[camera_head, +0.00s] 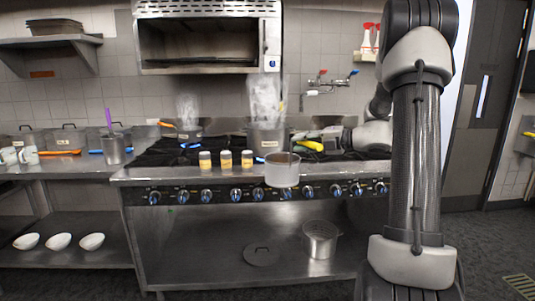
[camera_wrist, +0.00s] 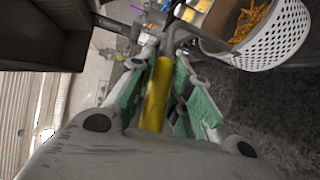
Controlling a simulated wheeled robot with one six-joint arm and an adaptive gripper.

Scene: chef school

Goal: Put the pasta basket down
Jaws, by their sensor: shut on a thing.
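The pasta basket (camera_wrist: 284,38) is white and perforated, with orange-yellow pasta inside, at the upper right of the wrist view. Its yellow handle (camera_wrist: 157,95) lies between the green finger pads of my gripper (camera_wrist: 163,62), which is shut on it. In the head view my gripper (camera_head: 312,141) is at the right of the stove top, with the yellow handle (camera_head: 313,146) showing. The basket (camera_head: 282,173) hangs upright at the stove's front edge, over the control panel. Floor shows beneath it in the wrist view.
A steaming pot (camera_head: 267,139) stands behind the basket on the stove, and another (camera_head: 188,131) farther left. Several small jars (camera_head: 226,160) stand near the stove's front edge (camera_head: 150,177). A perforated pot (camera_head: 320,240) and a lid (camera_head: 262,257) are on the lower shelf.

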